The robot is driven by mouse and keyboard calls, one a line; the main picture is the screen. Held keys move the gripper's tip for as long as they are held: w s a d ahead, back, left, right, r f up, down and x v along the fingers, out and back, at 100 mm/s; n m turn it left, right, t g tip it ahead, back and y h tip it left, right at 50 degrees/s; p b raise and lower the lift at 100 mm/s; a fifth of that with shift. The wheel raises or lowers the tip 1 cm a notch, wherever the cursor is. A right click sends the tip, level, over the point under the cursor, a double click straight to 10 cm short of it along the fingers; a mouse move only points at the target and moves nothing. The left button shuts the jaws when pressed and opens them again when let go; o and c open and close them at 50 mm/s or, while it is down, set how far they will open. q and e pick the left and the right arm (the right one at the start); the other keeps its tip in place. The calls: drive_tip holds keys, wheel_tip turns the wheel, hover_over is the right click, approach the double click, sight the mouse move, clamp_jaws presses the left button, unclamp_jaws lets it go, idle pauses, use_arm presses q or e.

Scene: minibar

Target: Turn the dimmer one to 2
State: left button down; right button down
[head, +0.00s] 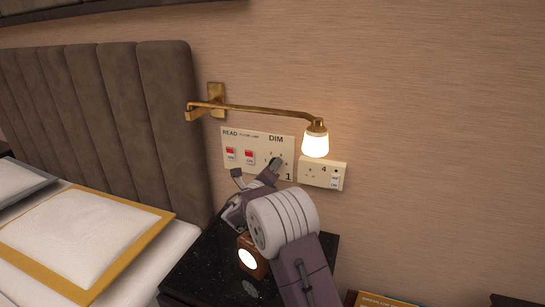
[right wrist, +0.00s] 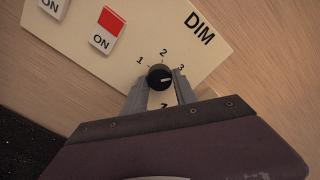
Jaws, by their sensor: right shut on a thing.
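The dimmer knob (right wrist: 159,77) is a small round black dial on the cream panel (right wrist: 215,20) marked DIM. The digits 1, 2 and 3 stand around it, and another digit below it is partly hidden by my gripper. A pale mark on the knob points to the right in the right wrist view, nearest the 3 side. My right gripper (right wrist: 160,86) is shut on the knob, one finger on each side. In the head view my right gripper (head: 271,171) is at the panel and covers part of the dial. My left gripper is not in view.
Red ON switches (head: 249,154) sit left of the dial. A lit brass wall lamp (head: 315,144) hangs above a socket plate (head: 322,175) to the right. A dark bedside table (head: 195,264) with a small lit wooden lamp (head: 247,259) stands below, beside the bed.

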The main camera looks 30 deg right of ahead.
drive_tip(key=shift+r+n+p, duration=0.15)
drive_tip(key=shift+n+p, duration=6.45)
drive_tip(key=shift+p, duration=1.75)
drive_tip(key=c, duration=1)
unclamp_jaws()
drive_tip(key=p+v, duration=0.1)
drive_tip(key=v, duration=0.8)
